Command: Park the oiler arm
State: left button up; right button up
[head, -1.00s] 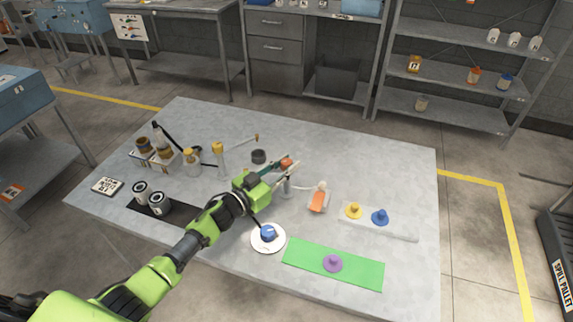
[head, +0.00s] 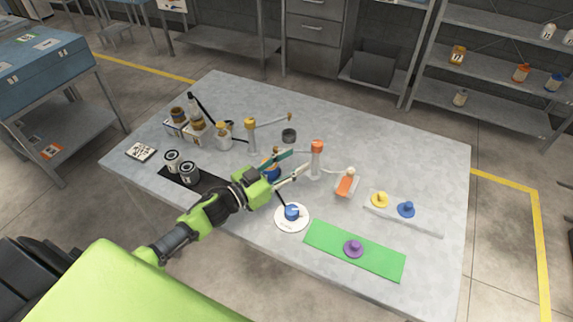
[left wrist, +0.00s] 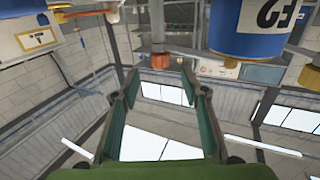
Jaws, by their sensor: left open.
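Two upright posts stand mid-table in the head view. One has a yellow cap (head: 250,122) and a thin arm (head: 272,121) reaching right, ending in a small brown tip. The other post (head: 316,165) has an orange cap, with a pale thin link (head: 336,173) on its right. I cannot tell which is the oiler arm. My left gripper (head: 297,163) is open and empty, just left of the orange-capped post. A blue can (head: 271,172) is partly hidden behind it; a labelled blue container (left wrist: 250,28) shows in the left wrist view. My right gripper is out of view.
A white disc (head: 279,220) with a blue knob lies in front of the gripper. A green mat (head: 330,245) with a purple knob, a pale strip (head: 425,223) with yellow and blue knobs, and an orange item (head: 346,186) lie right. Bottles and tins crowd the left. The back right is clear.

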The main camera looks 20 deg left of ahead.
pick_arm(q)
jog(key=shift+v, duration=1.2)
